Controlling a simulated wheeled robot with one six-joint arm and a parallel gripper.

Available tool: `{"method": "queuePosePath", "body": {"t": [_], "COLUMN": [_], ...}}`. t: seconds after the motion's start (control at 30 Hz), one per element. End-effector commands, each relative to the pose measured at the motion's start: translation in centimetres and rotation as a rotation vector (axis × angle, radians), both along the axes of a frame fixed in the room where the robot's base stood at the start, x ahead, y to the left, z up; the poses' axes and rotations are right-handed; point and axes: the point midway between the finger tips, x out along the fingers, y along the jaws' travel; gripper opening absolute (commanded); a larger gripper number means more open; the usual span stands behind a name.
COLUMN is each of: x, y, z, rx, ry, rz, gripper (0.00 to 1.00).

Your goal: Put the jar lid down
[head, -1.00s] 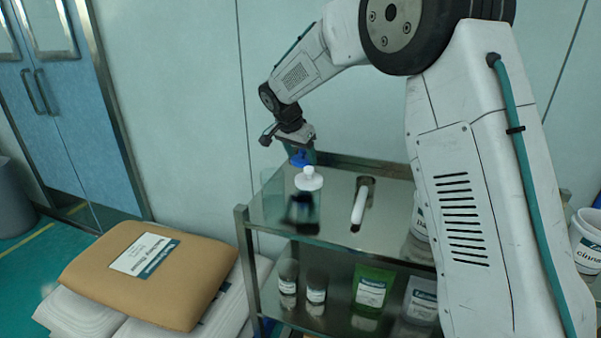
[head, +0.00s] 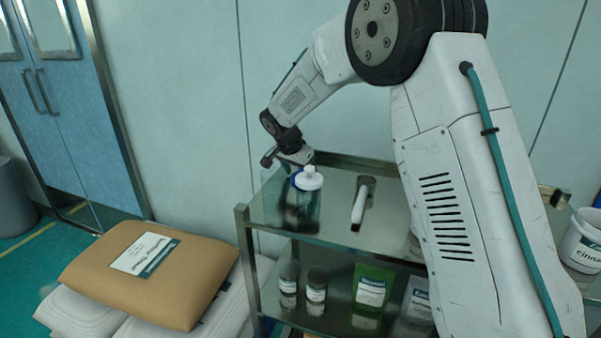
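The white jar lid (head: 309,181), with a round knob on top, shows at the left part of the cart's top shelf. Below it is a dark, see-through shape that looks like a glass jar (head: 303,212); I cannot tell whether the lid rests on it. My gripper (head: 298,173) points down right at the lid, on its far side. Its blue fingertips are mostly hidden behind the lid and knob, so I cannot tell if they touch it or are open or shut.
A scoop-like tool with a white handle (head: 358,206) lies right of the lid on the metal cart (head: 262,238). The lower shelf holds small jars (head: 316,291) and a green pouch (head: 371,290). A brown sack (head: 150,285) lies on white sacks at left. A white tub (head: 583,240) stands far right.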

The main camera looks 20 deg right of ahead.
Motion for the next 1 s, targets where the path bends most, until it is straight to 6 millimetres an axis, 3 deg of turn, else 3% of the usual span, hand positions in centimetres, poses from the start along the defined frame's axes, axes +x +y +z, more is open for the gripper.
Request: {"method": "queuePosePath", "body": {"t": [0.27, 0.7, 1.0], "x": [-0.1, -2.1, -2.7], "y": [0.2, 2.9, 3.7], "z": [0.8, 8.8, 11.2], "rx": [0.000, 0.001, 0.000], "ry": [-0.001, -0.003, 0.000], "rz": [0.000, 0.001, 0.000], "gripper": [0.86, 0.86, 0.86]}}
